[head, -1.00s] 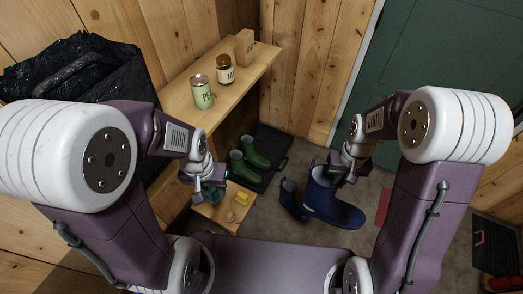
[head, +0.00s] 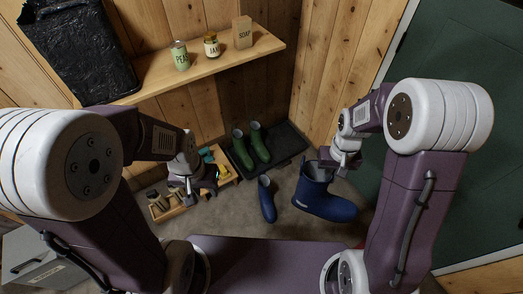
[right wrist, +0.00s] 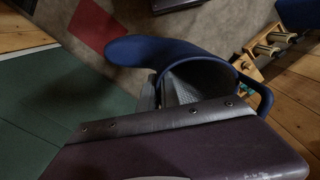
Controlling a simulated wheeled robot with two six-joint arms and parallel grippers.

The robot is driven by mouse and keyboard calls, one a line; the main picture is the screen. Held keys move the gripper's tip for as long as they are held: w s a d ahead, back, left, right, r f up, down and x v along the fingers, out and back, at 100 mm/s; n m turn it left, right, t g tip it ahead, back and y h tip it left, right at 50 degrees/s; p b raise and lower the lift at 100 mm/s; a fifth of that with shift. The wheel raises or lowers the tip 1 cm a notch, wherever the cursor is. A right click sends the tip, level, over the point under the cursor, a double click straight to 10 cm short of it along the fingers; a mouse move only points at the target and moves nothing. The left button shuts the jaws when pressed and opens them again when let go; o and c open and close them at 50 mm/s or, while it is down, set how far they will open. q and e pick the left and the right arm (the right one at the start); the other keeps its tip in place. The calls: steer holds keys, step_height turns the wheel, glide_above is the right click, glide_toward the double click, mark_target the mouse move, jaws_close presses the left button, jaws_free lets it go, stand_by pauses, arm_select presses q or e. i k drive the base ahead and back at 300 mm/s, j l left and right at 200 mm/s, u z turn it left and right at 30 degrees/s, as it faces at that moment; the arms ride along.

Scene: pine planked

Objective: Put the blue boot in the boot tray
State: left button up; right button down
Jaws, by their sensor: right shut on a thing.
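A blue boot (head: 328,203) hangs from my right gripper (head: 343,164), which is shut on its upper rim; in the right wrist view the same boot (right wrist: 150,48) shows its open top and toe. A second blue boot (head: 267,201) stands on the floor to the left of it. The black boot tray (head: 287,143) lies against the wall with a pair of green boots (head: 252,147) at its left part; its right part is bare. My left gripper (head: 190,190) is over the low wooden shelf, apart from the boots; its jaw opening is unclear.
A low wooden shelf (head: 162,216) with small items stands left of the tray. A wall shelf (head: 222,62) above holds a green can, a jar and a soap box. A black bag (head: 80,50) is at upper left. A green door (head: 450,60) is at right.

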mark_target(277, 147)
steer(key=i+l+u, duration=0.2)
steer(key=l, duration=0.15)
steer(key=i+l+u, duration=0.2)
steer(key=l, duration=0.15)
steer(key=i+l+u, duration=0.2)
steer(key=l, duration=0.2)
steer(key=l+u, duration=0.2)
steer(key=l, duration=0.15)
steer(key=i+l+u, duration=0.2)
steer(key=l, duration=0.25)
steer(key=i+l+u, duration=0.35)
steer(key=l, duration=0.3)
steer(key=i+l+u, duration=0.2)
steer(key=l, duration=0.15)
steer(key=l+u, duration=0.15)
steer(key=l, duration=0.2)
